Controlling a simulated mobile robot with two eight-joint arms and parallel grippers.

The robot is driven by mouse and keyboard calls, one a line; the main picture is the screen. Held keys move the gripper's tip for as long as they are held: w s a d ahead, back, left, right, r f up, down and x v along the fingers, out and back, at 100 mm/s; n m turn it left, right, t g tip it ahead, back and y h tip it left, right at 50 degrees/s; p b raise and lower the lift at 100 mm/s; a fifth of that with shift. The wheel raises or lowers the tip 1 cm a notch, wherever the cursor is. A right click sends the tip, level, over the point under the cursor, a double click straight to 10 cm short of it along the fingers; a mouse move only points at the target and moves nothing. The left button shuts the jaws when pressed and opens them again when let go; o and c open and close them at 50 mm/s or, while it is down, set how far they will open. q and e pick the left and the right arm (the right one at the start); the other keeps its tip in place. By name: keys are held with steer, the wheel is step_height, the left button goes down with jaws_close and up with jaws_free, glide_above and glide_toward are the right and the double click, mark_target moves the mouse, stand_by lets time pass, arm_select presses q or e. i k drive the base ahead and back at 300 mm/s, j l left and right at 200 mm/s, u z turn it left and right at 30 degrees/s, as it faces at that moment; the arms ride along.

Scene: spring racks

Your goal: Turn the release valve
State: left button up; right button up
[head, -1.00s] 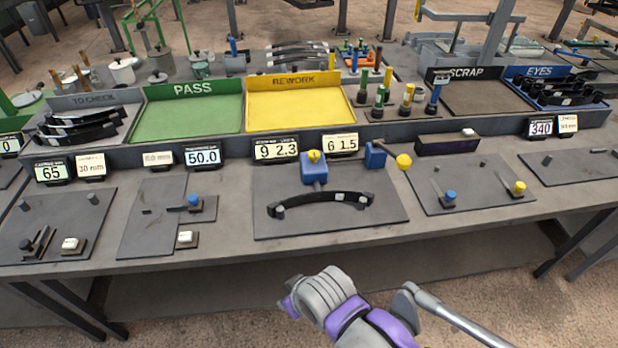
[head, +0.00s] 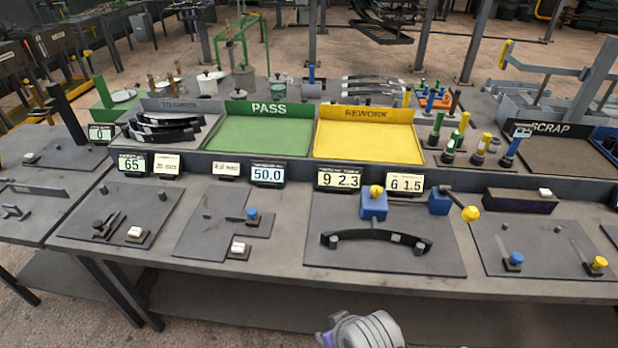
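No part carries a readable valve label. Two blue fittings stand on the middle plate (head: 345,255). One is a blue block with a yellow knob (head: 375,204) on top. To its right is a blue block (head: 439,201) with a lever ending in a yellow ball (head: 470,214). I cannot tell which is the release valve. A dark curved leaf spring lies on the same plate (head: 380,236) in front of them. A grey and purple part of my arm shows at the bottom edge, well short of the fittings. No gripper fingers are visible, and nothing of mine touches either fitting.
Green PASS tray (head: 262,136) and yellow REWORK tray (head: 368,140) stand behind the displays (head: 338,179). Dark springs fill the left rack (head: 163,128). The bench front edge is clear.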

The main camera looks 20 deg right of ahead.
mark_target(377, 191)
steer(key=z, duration=1.4)
